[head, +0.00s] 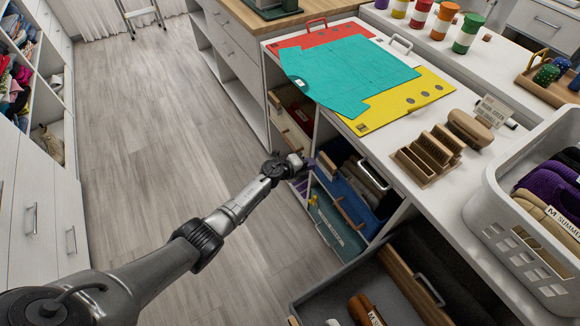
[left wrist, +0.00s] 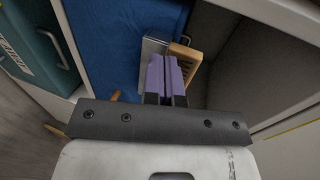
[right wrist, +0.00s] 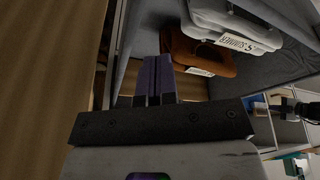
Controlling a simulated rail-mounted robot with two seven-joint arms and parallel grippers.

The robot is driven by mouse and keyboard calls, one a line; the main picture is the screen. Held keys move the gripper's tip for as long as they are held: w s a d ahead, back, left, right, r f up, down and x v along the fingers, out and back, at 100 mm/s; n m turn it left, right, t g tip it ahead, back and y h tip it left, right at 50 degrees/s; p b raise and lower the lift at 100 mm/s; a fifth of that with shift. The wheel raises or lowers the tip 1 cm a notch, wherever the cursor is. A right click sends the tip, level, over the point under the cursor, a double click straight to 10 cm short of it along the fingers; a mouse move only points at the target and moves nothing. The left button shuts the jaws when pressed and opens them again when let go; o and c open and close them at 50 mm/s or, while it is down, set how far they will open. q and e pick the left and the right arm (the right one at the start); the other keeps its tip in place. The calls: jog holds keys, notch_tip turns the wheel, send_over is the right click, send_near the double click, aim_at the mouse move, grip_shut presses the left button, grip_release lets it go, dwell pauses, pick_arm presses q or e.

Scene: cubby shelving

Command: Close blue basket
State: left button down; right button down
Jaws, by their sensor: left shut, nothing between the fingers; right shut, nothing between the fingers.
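The blue basket (head: 352,173) sits in a cubby under the white counter in the head view, pulled partly out, with folded items inside. Its blue wall (left wrist: 115,45) fills the upper left of the left wrist view. My left gripper (head: 323,161) is at the basket's left end. Its purple fingers (left wrist: 166,72) are shut and empty, close to a metal plate and a slatted wooden piece; whether they touch is unclear. My right gripper (right wrist: 156,72) is shut and empty above a grey interior; I cannot make it out in the head view.
A teal basket (head: 338,226) sits below the blue one. An open grey drawer with a wooden front (head: 405,282) is at the bottom. Red, teal (head: 345,70) and yellow sheets lie on the counter, with a white laundry basket (head: 505,190) at right. The floor at left is clear.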

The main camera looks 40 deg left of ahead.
pick_arm(q)
jog(key=f+p+v, duration=0.1)
jog(key=p+v, duration=0.4)
jog(key=v, duration=0.7)
jog(key=shift+s+a+r+p, duration=0.15)
jog(key=shift+s+a+p, duration=0.05)
jog(key=shift+s+p, duration=0.2)
jog(key=shift+w, duration=0.1)
